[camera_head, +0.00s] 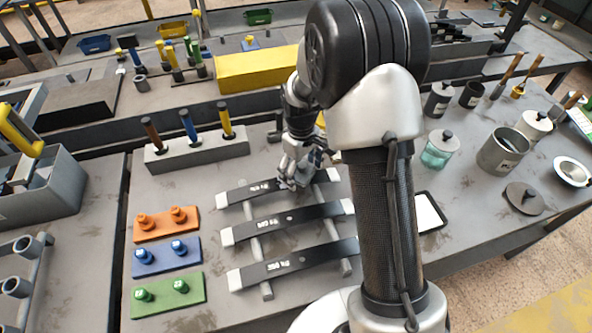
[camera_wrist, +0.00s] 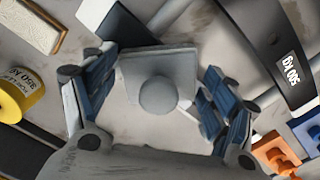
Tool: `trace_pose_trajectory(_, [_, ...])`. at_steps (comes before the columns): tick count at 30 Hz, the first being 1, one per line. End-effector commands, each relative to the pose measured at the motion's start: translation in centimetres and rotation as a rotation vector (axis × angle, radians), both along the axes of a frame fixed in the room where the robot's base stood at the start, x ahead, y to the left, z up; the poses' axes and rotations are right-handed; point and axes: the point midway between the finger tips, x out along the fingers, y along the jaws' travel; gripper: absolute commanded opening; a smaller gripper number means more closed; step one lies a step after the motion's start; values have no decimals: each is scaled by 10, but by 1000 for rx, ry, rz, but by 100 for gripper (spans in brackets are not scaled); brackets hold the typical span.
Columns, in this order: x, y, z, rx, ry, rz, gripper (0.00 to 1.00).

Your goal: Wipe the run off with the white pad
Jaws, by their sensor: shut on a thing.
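My gripper (camera_head: 302,172) is low over the far dark leaf spring (camera_head: 262,188) on the rack in the head view. In the wrist view, my gripper (camera_wrist: 160,80) has its blue-lined fingers on either side of the white pad (camera_wrist: 158,62), which has a round knob on top. The gripper is shut on the pad. In the wrist view a dark spring (camera_wrist: 122,30) runs partly behind the pad; contact between them cannot be told. I cannot make out the run. In the head view my gripper and arm hide the pad.
Two more dark springs (camera_head: 288,222) (camera_head: 292,262) lie nearer on the rack bars. Orange (camera_head: 165,230), blue (camera_head: 146,262) and green (camera_head: 188,294) trays stand left. A grey block with handled tools (camera_head: 200,152) is behind. Pots and a jar (camera_head: 440,148) stand right.

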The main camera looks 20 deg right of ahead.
Motion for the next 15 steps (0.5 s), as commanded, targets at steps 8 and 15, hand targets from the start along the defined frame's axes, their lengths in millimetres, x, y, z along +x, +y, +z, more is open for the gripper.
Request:
trace_pose_trajectory(8, [0, -15, -3, 0, 0, -2, 59])
trace_pose_trajectory(15, [0, -30, -6, 0, 1, 0, 59])
